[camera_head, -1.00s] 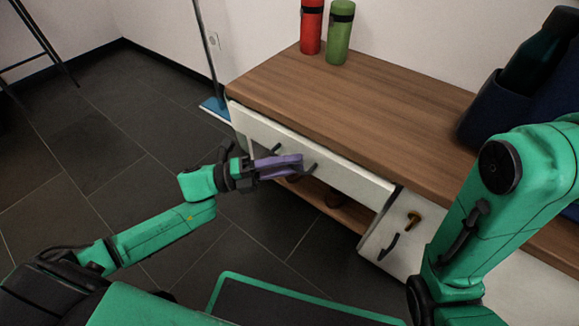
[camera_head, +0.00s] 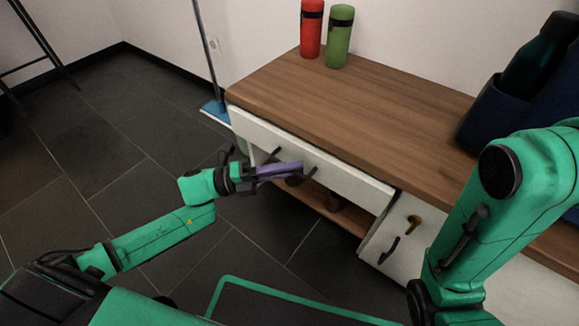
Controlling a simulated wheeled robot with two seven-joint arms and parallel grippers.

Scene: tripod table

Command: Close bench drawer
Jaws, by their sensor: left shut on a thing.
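The bench drawer's long white front (camera_head: 345,174) sits under the wooden top of the bench (camera_head: 340,105). A thin dark gap shows between it and the top; I cannot tell exactly how far it stands out. The dark drawer handle (camera_head: 311,173) shows at its two ends. My left gripper (camera_head: 292,168), with purple fingers, is at the handle's middle, shut on it. The fingers hide the handle's middle. My right arm rises at the right, but its gripper is out of view.
A red bottle (camera_head: 311,30) and a green bottle (camera_head: 339,38) stand on the back of the top. A dark blue container (camera_head: 490,115) stands at the right. An open shelf (camera_head: 332,207) lies below the drawer.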

